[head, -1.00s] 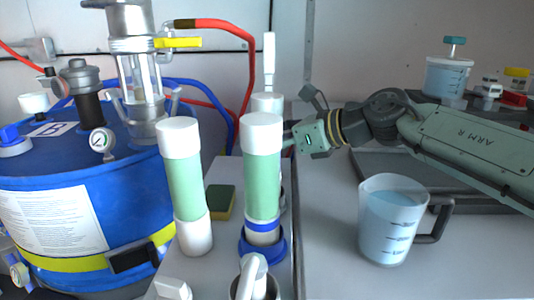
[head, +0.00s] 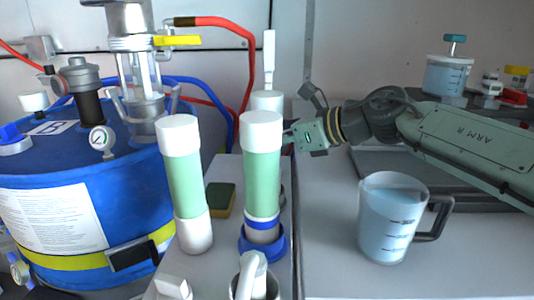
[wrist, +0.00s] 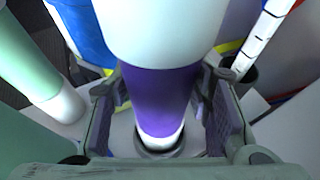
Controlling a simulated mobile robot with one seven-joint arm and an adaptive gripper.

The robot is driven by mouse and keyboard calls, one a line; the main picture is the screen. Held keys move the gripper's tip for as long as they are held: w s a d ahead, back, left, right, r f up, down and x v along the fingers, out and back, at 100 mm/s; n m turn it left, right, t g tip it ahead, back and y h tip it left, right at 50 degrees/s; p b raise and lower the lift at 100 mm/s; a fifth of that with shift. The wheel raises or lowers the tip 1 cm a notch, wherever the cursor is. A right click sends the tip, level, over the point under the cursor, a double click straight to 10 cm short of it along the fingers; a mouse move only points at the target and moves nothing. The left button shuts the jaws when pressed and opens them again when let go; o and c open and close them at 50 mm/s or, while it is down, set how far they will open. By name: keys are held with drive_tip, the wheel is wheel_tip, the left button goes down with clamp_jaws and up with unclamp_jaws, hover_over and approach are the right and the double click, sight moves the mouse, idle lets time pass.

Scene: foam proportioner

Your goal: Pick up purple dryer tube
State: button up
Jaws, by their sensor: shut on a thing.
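The purple dryer tube (wrist: 160,95) has a white upper part and a white lower end. In the wrist view it stands upright between the two fingers of my gripper (wrist: 162,108), which is shut on its purple section. Its lower end sits in or just over a round grey holder (wrist: 160,152); I cannot tell which. In the head view only a white top (head: 267,101), probably this tube's, shows behind the front green tube. My gripper's wrist end (head: 312,137) reaches in from the right there, and its fingers are hidden behind that green tube.
A green tube (head: 262,175) stands in a blue collar (head: 262,243) in front. Another green tube (head: 186,185) stands to its left. A blue drum (head: 70,210) fills the left. A jug of blue liquid (head: 388,222) stands at right. A sponge (head: 221,198) lies between the tubes.

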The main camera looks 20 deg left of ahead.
drive_tip(key=c, duration=0.4)
drive_tip(key=shift+r, duration=0.1)
